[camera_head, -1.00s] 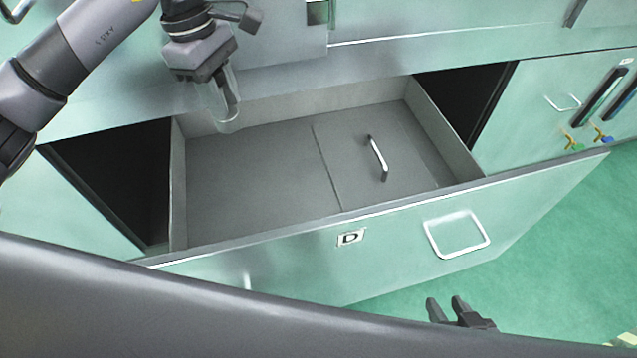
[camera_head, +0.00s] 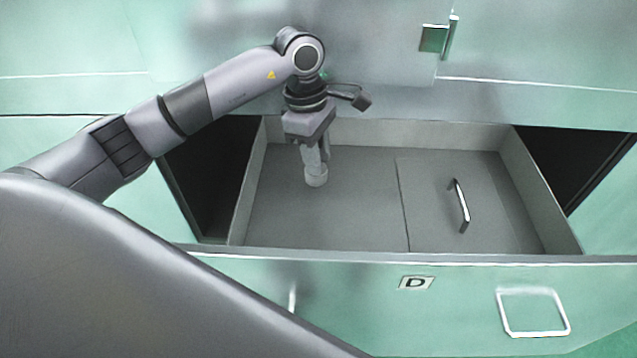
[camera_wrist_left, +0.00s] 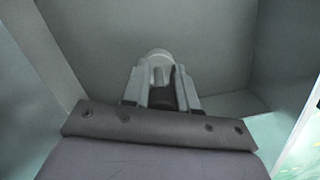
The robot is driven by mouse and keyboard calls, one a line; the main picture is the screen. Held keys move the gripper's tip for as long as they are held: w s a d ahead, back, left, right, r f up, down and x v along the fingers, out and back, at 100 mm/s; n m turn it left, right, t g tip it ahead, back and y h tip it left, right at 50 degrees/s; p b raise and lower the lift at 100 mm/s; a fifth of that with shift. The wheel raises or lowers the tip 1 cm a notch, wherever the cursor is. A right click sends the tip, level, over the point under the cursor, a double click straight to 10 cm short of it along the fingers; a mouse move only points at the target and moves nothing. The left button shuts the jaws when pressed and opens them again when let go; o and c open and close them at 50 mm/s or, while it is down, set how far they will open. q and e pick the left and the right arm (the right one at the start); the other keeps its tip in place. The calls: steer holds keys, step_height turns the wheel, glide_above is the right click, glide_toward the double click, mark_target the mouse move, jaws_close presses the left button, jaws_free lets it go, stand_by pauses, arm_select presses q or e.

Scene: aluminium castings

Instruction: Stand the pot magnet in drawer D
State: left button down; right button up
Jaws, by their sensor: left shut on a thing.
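Drawer D (camera_head: 480,246) is pulled open, with a "D" label on its green front. My left gripper (camera_head: 315,160) points down inside the drawer's left part, near the back. It is shut on the pot magnet (camera_head: 316,179), a small light grey round piece at the fingertips. In the left wrist view the pot magnet (camera_wrist_left: 156,60) shows beyond the two fingers (camera_wrist_left: 160,85), its lower part partly hidden by them. It looks upright and close to the drawer floor; I cannot tell whether it touches. My right gripper is out of view.
A flat grey panel with a bar handle (camera_head: 460,206) covers the drawer's right part. The left part's floor (camera_head: 340,220) is bare around the gripper. Grey drawer walls (camera_head: 247,195) stand close on the left and at the back. Dark openings flank the drawer.

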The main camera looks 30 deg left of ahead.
mark_target(317, 182)
arm_select(q)
step_height(317, 182, down, 3)
steer(key=shift+r, duration=0.1)
step_height(317, 182, down, 3)
steer(key=shift+f+b, duration=0.2)
steer(key=shift+b, duration=0.25)
steer(key=shift+f, duration=0.35)
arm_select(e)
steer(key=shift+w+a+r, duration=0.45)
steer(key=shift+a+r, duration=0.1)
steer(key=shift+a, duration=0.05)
arm_select(q)
steer(key=shift+f, duration=0.15)
steer(key=c, duration=0.9)
jaws_free()
steer(key=shift+o, duration=0.2)
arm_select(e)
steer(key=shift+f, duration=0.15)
